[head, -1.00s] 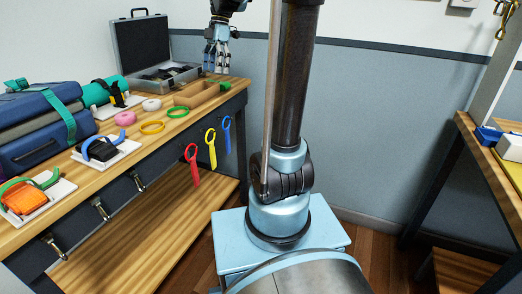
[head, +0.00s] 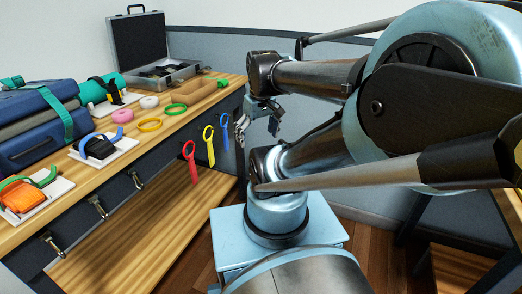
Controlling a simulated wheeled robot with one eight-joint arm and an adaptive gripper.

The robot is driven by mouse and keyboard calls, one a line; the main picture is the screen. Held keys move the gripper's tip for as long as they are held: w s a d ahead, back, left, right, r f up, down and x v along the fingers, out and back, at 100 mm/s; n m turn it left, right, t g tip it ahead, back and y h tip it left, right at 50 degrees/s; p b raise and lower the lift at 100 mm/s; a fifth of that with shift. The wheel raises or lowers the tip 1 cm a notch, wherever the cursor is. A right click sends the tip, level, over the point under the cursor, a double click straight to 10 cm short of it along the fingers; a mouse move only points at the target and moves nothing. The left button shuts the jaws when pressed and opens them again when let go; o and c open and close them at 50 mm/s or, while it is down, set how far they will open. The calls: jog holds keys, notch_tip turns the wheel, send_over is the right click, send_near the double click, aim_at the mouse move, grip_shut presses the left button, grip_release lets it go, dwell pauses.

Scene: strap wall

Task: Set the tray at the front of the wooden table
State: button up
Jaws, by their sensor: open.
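Yellow (head: 150,125) and green (head: 176,110) rings lie in front of the tray. Red (head: 192,163), yellow (head: 209,146) and blue (head: 224,132) straps hang on the table's front. Blue luggage (head: 38,125) stands at left. Another wooden table (head: 510,205) is partly hidden at right.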

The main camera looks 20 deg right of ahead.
jog(key=s+f+m, duration=0.1)
jog(key=f+m, duration=0.1)
jog(key=f, duration=0.1)
jog(key=s+d+f+m, duration=0.1)
jog(key=shift+s+f, duration=0.15)
jog(key=shift+s, duration=0.15)
jog(key=shift+w+a+f, duration=0.1)
jog(key=shift+w+f, duration=0.1)
jog(key=shift+w, duration=0.2)
